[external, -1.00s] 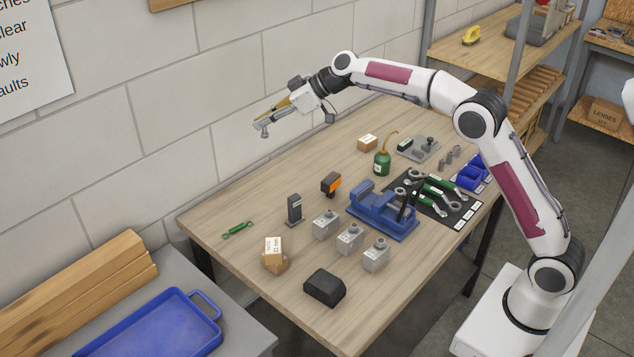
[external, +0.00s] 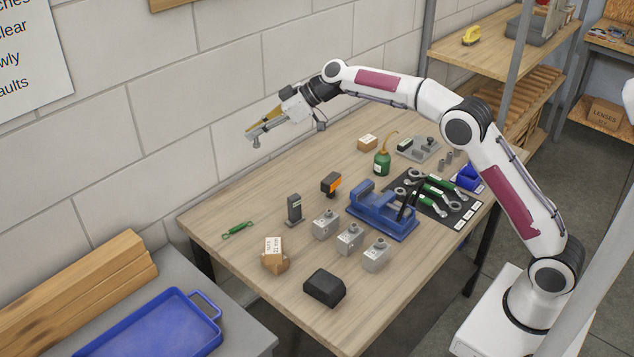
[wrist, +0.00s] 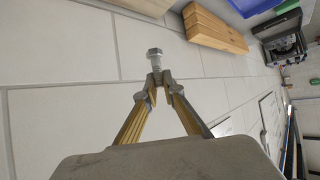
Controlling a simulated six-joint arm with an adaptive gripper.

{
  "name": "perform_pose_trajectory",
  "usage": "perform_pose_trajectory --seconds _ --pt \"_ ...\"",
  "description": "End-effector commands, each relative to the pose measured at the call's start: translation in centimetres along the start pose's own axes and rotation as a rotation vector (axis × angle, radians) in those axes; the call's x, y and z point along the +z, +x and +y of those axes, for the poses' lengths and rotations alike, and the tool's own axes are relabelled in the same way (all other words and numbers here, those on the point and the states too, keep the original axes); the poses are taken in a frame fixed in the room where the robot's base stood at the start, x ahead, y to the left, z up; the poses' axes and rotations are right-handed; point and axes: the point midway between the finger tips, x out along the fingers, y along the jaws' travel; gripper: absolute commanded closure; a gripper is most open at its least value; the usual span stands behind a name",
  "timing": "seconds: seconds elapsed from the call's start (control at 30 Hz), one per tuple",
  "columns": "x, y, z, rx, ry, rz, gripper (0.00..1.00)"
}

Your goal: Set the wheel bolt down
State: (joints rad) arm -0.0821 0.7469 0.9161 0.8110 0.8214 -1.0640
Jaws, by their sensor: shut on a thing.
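The wheel bolt (wrist: 154,60) is a small grey metal bolt with a hex head, held at the tips of my gripper in the wrist view. In the external view the bolt (external: 256,143) hangs below the fingertips, head down. My gripper (external: 252,133), with yellowish fingers, is shut on it; the fingertips also show in the wrist view (wrist: 156,82). The gripper is in the air above the far left part of the wooden table (external: 215,212), in front of the block wall.
On the table are a green-handled tool (external: 237,230), a dark upright block (external: 294,210), several grey blocks (external: 349,239), a cardboard box (external: 275,258), a black block (external: 324,288), a blue fixture (external: 383,213) and a green oil can (external: 382,163). A blue tray (external: 165,330) lies at lower left.

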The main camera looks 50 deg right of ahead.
Motion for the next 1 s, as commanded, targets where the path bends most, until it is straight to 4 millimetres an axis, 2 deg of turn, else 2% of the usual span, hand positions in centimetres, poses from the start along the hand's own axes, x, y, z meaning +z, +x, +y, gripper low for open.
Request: perform_pose_trajectory --seconds 0.13,0.33,0.6,0.8,1.0 --pt "0.8 0.5 0.0 0.001 0.001 0.0 1.0" --pt "3.4 2.3 0.0 0.001 0.003 -0.002 1.0" --pt "8.7 5.8 0.0 0.001 0.004 -0.003 1.0" --pt "10.3 7.0 0.0 0.001 0.0 0.0 1.0" --pt "10.6 7.2 0.0 0.002 0.0 0.0 1.0"
